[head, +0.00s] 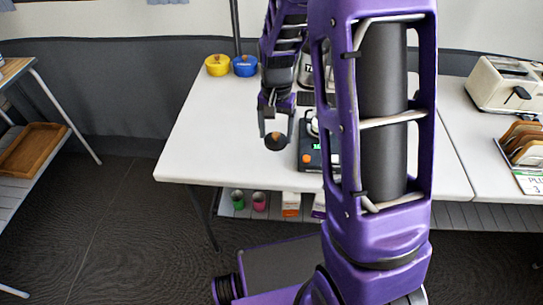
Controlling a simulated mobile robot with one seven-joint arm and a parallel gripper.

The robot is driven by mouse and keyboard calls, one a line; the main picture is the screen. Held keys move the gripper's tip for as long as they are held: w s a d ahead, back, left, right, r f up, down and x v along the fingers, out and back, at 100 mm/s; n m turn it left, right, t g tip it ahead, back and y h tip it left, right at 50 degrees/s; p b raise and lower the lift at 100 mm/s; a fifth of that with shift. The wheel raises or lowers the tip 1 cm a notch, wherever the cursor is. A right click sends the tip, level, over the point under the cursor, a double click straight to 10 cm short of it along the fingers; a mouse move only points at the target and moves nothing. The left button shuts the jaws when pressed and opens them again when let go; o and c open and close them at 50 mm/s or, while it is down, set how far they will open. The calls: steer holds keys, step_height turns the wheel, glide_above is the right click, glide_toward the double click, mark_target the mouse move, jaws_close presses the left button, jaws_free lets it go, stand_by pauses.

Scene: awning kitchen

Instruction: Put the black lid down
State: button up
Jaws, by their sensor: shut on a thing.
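My gripper (276,133) points down over the front left part of the white table (205,140). It is shut on the black lid (277,145), a small dark round piece with a brown knob between the fingertips. The lid appears to be above or at the table top near its front edge; I cannot tell whether it touches the surface. My purple arm hides much of the table's middle.
A dark scale (307,158) with a green display is just right of the lid, partly hidden. A yellow pot (217,66) and a blue pot (245,67) stand at the back left. A toaster (500,85) stands far right. The table's left part is clear.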

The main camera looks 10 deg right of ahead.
mark_target(276, 158)
steer(key=shift+f+b, duration=0.55)
steer(key=shift+f, duration=2.95)
steer(key=shift+f, duration=0.1)
steer(key=shift+f, duration=0.15)
steer(key=o, duration=1.2)
steer(key=shift+o, duration=0.2)
steer(key=shift+r, duration=0.2)
step_height(276, 158, up, 12)
steer(key=shift+r+p, duration=0.1)
steer(key=shift+p, duration=1.05)
